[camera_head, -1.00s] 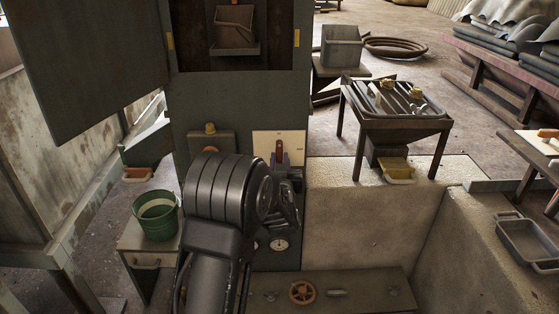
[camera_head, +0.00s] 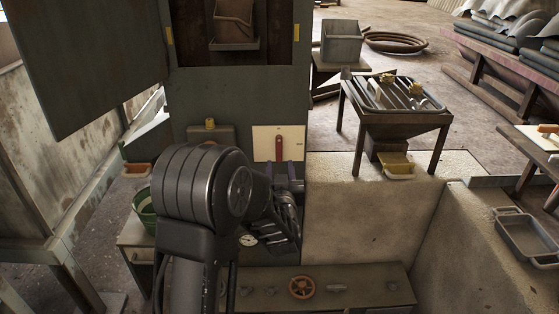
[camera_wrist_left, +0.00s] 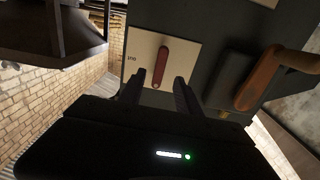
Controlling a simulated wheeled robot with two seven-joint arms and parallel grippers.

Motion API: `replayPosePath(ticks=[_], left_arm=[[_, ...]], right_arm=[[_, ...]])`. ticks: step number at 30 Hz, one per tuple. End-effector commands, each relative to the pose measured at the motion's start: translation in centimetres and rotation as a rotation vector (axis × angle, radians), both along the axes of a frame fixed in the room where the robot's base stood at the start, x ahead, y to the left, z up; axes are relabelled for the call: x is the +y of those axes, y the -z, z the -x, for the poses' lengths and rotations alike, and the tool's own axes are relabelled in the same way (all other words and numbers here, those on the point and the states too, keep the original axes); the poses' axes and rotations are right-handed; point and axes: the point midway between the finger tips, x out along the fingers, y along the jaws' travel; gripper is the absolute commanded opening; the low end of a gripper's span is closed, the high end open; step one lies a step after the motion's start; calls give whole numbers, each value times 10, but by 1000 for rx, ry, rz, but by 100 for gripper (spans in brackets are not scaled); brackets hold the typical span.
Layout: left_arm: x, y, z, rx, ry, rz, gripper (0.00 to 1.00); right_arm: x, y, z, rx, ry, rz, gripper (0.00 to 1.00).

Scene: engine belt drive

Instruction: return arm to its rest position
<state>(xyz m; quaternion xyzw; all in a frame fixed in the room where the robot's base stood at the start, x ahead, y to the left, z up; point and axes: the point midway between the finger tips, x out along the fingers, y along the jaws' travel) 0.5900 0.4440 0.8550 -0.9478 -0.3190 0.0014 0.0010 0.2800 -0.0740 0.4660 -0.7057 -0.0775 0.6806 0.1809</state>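My left arm rises from the bottom in the head view, its dark bulky joint in front of the grey cabinet (camera_head: 240,95). My left gripper (camera_head: 284,172) is in front of the cabinet, just below the red lever (camera_head: 279,148) on a white plate (camera_head: 263,142). In the left wrist view the gripper (camera_wrist_left: 161,78) has its two dark fingers apart, with nothing held between them. The red lever (camera_wrist_left: 160,68) shows upright beyond the gap, on the white plate (camera_wrist_left: 139,60). Whether a finger touches it I cannot tell. My right gripper is not in view.
A green bucket (camera_head: 146,212) on a small table is partly hidden by my arm. A low panel with an orange handwheel (camera_head: 302,288) is below. A concrete block (camera_head: 345,215) stands to the right, with a metal table (camera_head: 410,122) behind. An orange handle (camera_wrist_left: 258,80) shows in the wrist view.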

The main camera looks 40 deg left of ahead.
Motion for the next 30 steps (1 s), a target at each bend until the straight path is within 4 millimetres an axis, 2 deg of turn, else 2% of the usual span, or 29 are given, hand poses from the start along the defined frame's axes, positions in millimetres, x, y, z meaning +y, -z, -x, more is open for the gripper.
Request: replayPosePath(ticks=[5,22,26,29,30], left_arm=[[-7,0,9,0,0,0,40],[-7,3,8,1,4,18,40],[-21,25,3,54,58,95,40],[-54,56,-3,134,143,172,40],[-71,72,-3,179,184,204,40]], right_arm=[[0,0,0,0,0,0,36],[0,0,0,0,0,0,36],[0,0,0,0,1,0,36],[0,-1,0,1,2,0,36],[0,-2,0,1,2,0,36]])
